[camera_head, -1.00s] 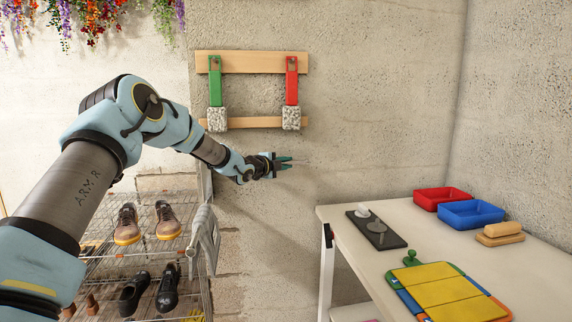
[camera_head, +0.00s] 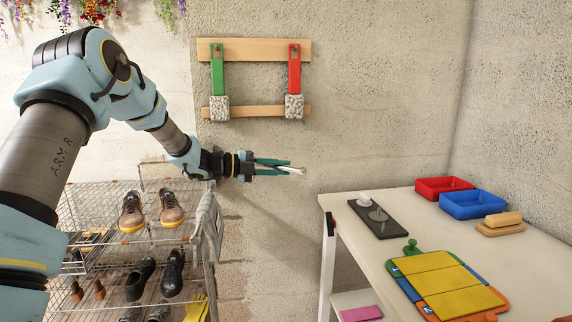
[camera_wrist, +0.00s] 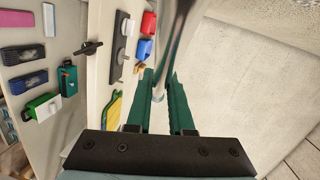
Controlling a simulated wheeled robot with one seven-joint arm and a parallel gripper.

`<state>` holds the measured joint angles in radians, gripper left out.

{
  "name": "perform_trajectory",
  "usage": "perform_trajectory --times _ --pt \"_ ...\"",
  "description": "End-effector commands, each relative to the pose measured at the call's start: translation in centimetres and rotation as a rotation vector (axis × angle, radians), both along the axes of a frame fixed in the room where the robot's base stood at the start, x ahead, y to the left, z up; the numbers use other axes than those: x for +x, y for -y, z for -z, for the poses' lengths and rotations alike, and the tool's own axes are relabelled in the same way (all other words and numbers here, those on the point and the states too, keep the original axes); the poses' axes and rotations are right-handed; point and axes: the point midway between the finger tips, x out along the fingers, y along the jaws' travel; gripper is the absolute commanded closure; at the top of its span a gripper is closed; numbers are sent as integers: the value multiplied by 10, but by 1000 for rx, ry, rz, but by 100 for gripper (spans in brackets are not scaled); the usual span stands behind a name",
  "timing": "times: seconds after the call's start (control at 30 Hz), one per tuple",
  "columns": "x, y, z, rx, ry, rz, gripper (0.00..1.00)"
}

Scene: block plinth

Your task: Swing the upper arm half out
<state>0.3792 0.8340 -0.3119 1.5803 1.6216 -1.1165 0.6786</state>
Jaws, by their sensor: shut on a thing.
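My gripper (camera_head: 287,167) has green fingers and is in front of the concrete wall, below the wall rack and left of the table. It is shut on a slim silver metal piece (camera_head: 299,171) that sticks out past the fingertips. In the wrist view my gripper (camera_wrist: 160,84) has the shiny silver piece (camera_wrist: 178,42) between its fingers, running up out of the picture. Its far end and any mounting are not visible. I cannot tell from these views whether this piece is the upper arm.
A wooden wall rack (camera_head: 250,50) carries a green strap (camera_head: 217,78) and a red strap (camera_head: 294,80). A wire shoe rack (camera_head: 100,250) stands below left. The white table (camera_head: 400,240) at right holds a red bin (camera_head: 443,188), blue bin (camera_head: 472,205) and yellow-panelled board (camera_head: 440,283).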

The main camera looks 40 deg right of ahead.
Motion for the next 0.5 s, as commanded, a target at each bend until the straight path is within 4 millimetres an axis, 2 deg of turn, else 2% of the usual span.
perform_trajectory --times 0.2,0.5 --pt "-9 -21 2 1 0 86 100" --pt "-13 -30 1 1 0 125 100"
